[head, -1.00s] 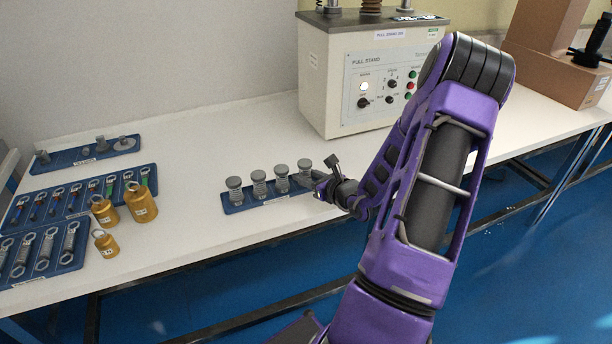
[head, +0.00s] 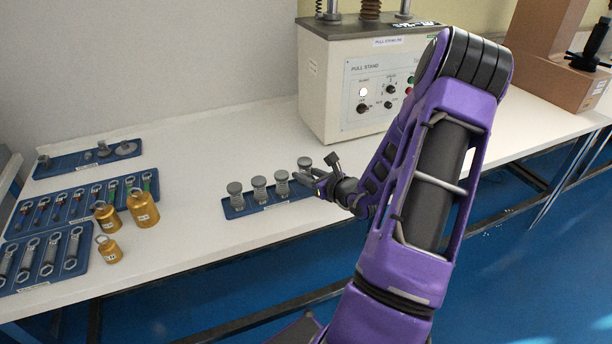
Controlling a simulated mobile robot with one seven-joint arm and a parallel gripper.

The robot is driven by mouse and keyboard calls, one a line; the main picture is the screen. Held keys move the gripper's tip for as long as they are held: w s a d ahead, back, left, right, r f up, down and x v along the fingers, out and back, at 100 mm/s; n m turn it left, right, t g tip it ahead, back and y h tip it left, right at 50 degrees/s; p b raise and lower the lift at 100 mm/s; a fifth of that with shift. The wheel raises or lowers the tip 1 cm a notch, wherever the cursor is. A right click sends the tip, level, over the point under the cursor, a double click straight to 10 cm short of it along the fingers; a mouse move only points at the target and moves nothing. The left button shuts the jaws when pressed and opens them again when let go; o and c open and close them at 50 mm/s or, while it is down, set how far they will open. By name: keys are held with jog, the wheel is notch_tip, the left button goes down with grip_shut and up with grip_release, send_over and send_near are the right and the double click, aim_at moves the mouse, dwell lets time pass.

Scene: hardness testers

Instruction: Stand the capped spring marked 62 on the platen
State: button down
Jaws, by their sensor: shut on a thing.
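Several grey capped springs stand in a row on a blue rack (head: 234,212) in the middle of the bench. The leftmost (head: 235,190), its neighbour (head: 259,187) and the third one (head: 281,183) stand upright. The rightmost capped spring (head: 304,162) shows its cap, with its body partly hidden by my gripper. My gripper (head: 305,181) reaches in from the right and appears shut on this rightmost spring, still at the rack. The numbers on the springs are too small to read. No platen can be made out; the pull stand (head: 325,75) is cut off at the top.
Bare white bench (head: 215,145) lies between the rack and the pull stand.

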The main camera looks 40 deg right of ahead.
aim_at(304, 160)
jog(key=shift+r+p, duration=1.45)
jog(key=shift+r, duration=0.8)
jog(key=shift+a, duration=0.1)
